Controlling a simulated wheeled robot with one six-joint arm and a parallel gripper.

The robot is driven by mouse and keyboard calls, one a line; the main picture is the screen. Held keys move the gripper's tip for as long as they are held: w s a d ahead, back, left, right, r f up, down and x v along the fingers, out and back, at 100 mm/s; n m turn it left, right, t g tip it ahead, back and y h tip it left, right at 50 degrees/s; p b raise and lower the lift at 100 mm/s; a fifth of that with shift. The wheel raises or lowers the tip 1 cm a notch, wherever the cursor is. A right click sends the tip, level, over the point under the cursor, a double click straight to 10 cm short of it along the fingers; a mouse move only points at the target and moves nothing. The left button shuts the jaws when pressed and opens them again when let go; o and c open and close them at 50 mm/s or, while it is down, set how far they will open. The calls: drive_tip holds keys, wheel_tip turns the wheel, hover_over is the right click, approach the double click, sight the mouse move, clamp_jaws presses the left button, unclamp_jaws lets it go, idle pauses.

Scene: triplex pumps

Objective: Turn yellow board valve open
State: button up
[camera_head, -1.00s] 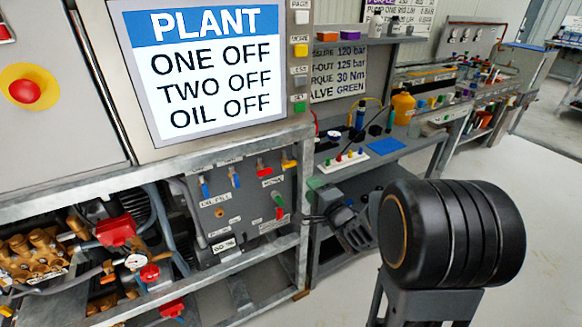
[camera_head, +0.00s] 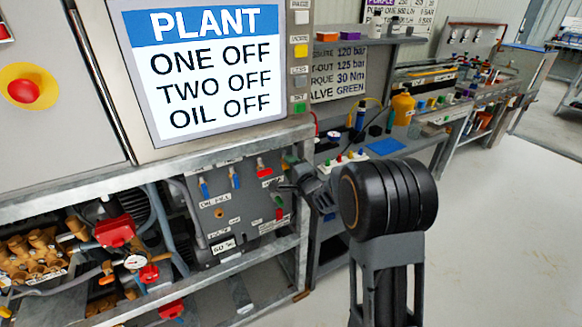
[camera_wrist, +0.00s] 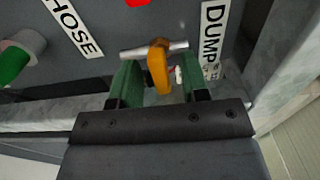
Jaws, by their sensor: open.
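The yellow board valve (camera_wrist: 158,66) shows in the wrist view as a short yellow lever on a metal cross pin. It stands between the two green-padded fingers of my gripper (camera_wrist: 159,82). The fingers are open, with a gap visible on each side of the lever. A "DUMP" label (camera_wrist: 211,38) is right of the lever in the wrist view.
Red (camera_head: 261,167), blue (camera_head: 235,178) and green (camera_head: 278,202) levers sit on the same board. The green lever (camera_wrist: 14,62) and a "HOSE" label (camera_wrist: 72,26) show in the wrist view. A metal frame post (camera_head: 301,235) stands close right of the board.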

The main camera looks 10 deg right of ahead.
clamp_jaws()
idle(0.4)
drive_tip(key=shift+f+n+b, duration=0.1)
drive_tip(key=shift+n+b, duration=0.2)
drive_tip(key=shift+b, duration=0.05)
drive_tip(key=n+b, duration=0.2)
drive_tip(key=n, duration=0.1)
drive_tip(key=n+b, duration=0.4)
drive_tip(key=n, duration=0.1)
drive_tip(key=n+b, duration=0.2)
drive_tip(key=n, duration=0.3)
drive_tip(key=shift+b, duration=0.4)
drive_tip(key=n+b, duration=0.2)
drive_tip(key=n, duration=0.2)
drive_tip(key=shift+n, duration=0.3)
